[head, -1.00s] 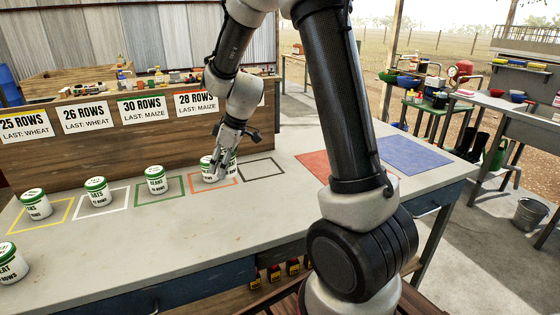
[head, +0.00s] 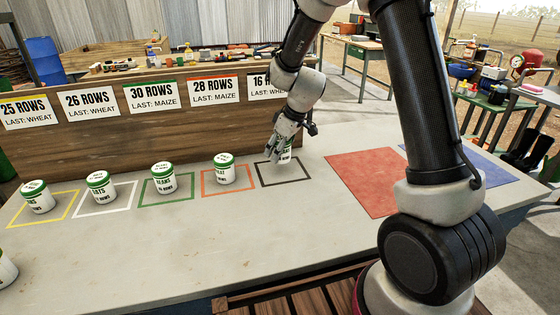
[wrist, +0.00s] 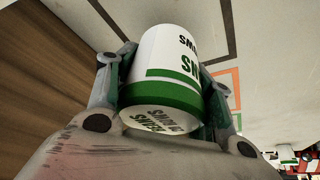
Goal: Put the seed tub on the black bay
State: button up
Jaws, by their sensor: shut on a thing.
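My gripper (head: 287,148) is over the back part of the black bay (head: 287,182), a black outline on the bench. It is shut on the seed tub (head: 288,157), white with a green band and lid, mostly hidden behind the fingers in the head view. In the wrist view the seed tub (wrist: 172,65) sits between both fingers, its lid end towards my wrist, with part of the black outline (wrist: 232,35) beyond it. I cannot tell whether its base touches the bench.
Similar tubs stand in the orange (head: 225,168), green (head: 162,179), white (head: 101,187) and yellow (head: 37,197) bays. Another tub (head: 5,271) is at the left edge. A board with row signs (head: 152,96) stands behind the bays. A red mat (head: 368,180) lies to the right.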

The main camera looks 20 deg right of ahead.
jog(key=shift+f, duration=2)
jog(key=shift+f, duration=0.15)
jog(key=o, duration=1.2)
jog(key=shift+c, duration=0.2)
jog(key=shift+a, duration=0.1)
